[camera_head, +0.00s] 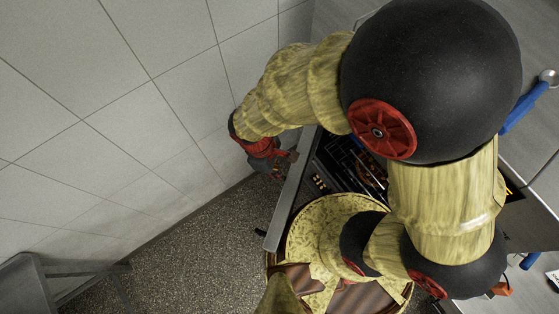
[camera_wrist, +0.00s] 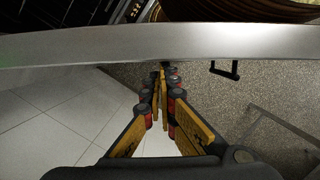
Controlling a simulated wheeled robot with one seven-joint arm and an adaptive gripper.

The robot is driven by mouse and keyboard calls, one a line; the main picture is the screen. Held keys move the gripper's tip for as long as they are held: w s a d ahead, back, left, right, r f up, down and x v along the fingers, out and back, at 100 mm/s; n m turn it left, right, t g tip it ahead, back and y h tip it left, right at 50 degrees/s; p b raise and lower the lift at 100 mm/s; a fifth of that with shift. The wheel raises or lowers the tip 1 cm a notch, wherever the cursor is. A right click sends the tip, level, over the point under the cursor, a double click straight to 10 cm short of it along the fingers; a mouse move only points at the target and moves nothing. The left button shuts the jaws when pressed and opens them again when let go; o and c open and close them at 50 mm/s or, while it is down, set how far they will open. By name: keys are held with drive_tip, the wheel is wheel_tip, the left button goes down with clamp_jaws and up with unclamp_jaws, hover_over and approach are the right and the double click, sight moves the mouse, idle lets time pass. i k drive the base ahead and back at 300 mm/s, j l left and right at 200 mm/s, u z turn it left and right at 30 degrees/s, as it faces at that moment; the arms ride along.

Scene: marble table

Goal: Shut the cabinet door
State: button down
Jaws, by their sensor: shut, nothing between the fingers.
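The cabinet door (camera_head: 290,190) stands open as a narrow grey panel seen from above. Its grey edge (camera_wrist: 100,45) crosses the top of the wrist view, with a small black handle (camera_wrist: 226,71) right of my fingers. My gripper (camera_head: 290,156), red and black, is on the door's left, outer side, near its upper part in the head view. In the wrist view my gripper (camera_wrist: 163,72) has its fingers together and empty, tips at the door's edge. I cannot tell if they touch it. The cabinet's dark inside (camera_head: 335,160) shows right of the door, partly hidden by my arm.
A tiled wall (camera_head: 120,100) is close on the left of my gripper. A grey chair or stool (camera_head: 30,285) stands at the lower left. Speckled floor (camera_head: 200,255) is clear between them and the door. A blue-handled item (camera_head: 525,108) lies at the right.

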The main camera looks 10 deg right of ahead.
sight(274, 236)
drive_tip(key=k+l+u, duration=0.15)
drive_tip(key=k+u, duration=0.2)
drive_tip(key=u, duration=0.15)
drive_tip(key=k+u, duration=0.5)
drive_tip(key=i+j, duration=0.05)
drive_tip(key=i, duration=0.05)
